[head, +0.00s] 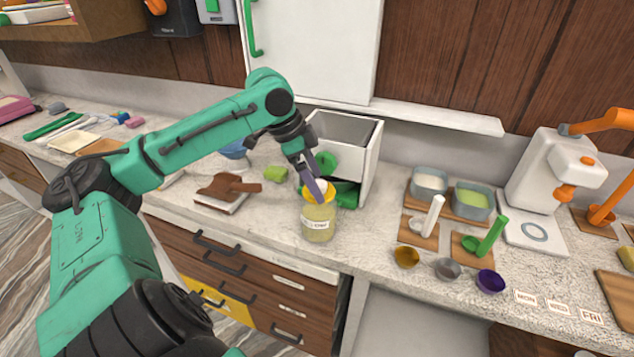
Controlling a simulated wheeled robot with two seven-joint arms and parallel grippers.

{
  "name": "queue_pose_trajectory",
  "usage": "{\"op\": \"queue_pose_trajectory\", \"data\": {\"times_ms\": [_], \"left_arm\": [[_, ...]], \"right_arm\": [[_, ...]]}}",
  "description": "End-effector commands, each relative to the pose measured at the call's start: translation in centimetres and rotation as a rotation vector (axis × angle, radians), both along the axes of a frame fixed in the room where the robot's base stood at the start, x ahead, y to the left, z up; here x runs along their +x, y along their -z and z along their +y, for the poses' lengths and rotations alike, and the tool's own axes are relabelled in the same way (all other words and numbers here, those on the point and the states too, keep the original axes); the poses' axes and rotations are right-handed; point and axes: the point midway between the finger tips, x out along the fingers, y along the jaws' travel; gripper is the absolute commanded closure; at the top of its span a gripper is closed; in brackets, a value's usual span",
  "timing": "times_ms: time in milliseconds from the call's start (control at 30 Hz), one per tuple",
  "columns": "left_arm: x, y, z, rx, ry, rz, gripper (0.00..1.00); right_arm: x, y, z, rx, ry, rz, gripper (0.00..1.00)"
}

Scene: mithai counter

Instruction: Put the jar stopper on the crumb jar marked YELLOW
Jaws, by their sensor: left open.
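The crumb jar (319,223) is a glass jar with pale yellow-green contents and a white label too small to read surely. It stands upright on the counter, left of centre. A yellow ring or cap (326,196) is at its mouth, with a pale round part in the middle that may be the stopper. My left gripper (317,192) reaches down from above, its fingers open at the jar's top. The fingers partly hide the mouth, so I cannot tell how the stopper sits. My right gripper is not in view.
An open white box (362,165) stands close behind the jar, with green things beside it. A brown scraper-like thing (222,188) lies to the left. Small bowls (447,268), tubs (472,204) and a white machine (552,175) stand to the right. Counter between jar and bowls is clear.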

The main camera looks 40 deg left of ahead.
Motion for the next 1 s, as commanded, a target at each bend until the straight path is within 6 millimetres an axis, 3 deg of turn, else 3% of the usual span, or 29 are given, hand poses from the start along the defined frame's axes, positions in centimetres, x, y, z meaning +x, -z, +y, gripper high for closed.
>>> {"op": "queue_pose_trajectory", "data": {"times_ms": [167,300,433,600,1000], "left_arm": [[-1.1,-4.5,1.3,0.003,-0.002,-0.008,0.00],[-2.3,-8.8,2.5,0.003,-0.002,-0.005,0.00],[-3.2,-11.4,3.2,0.001,-0.001,-0.003,0.00],[-3.6,-12.5,3.6,0.000,0.001,-0.002,0.00],[-3.6,-12.4,3.6,0.000,0.001,-0.002,0.00]], "right_arm": [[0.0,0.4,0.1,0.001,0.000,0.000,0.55],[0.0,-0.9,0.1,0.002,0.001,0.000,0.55],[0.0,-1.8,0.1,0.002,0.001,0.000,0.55],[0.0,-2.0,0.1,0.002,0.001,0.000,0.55],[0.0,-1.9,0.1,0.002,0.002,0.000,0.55]]}}
